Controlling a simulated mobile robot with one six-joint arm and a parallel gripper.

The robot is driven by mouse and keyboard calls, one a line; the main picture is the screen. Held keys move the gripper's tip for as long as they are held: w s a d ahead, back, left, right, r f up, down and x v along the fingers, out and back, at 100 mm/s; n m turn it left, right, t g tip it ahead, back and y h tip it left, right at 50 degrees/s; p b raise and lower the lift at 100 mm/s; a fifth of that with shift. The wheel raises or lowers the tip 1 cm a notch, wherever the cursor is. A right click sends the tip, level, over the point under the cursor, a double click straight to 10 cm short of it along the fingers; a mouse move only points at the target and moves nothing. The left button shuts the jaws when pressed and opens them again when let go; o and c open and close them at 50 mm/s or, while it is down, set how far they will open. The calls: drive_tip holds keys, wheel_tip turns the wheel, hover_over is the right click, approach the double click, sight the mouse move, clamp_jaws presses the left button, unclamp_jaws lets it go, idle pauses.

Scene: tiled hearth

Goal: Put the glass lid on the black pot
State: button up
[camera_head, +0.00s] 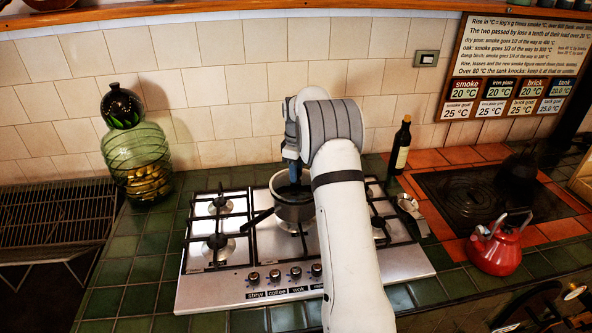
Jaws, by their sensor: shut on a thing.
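A dark pot (294,213) with a long handle pointing left and forward stands on the middle of the gas hob. My gripper (293,181) reaches down over the pot from above, at its top. It is shut on what looks like the knob of the glass lid (283,189), a dark, see-through disc at the level of the pot's rim. My arm covers the right side of the pot and lid. I cannot tell whether the lid rests on the rim or is just above it.
The hob (240,278) has black grates around the pot. A dark bottle (400,148) stands behind right, a red kettle (496,248) at right, and a black vessel (519,168) on the dark plate. A large glass jar (137,165) stands left. Green tiles at front left are clear.

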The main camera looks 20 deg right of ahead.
drive_tip(key=shift+f+b, duration=0.45)
drive_tip(key=shift+f, duration=0.4)
drive_tip(key=o, duration=1.1)
drive_tip(key=shift+r+b, duration=0.65)
drive_tip(key=shift+r, duration=3.3)
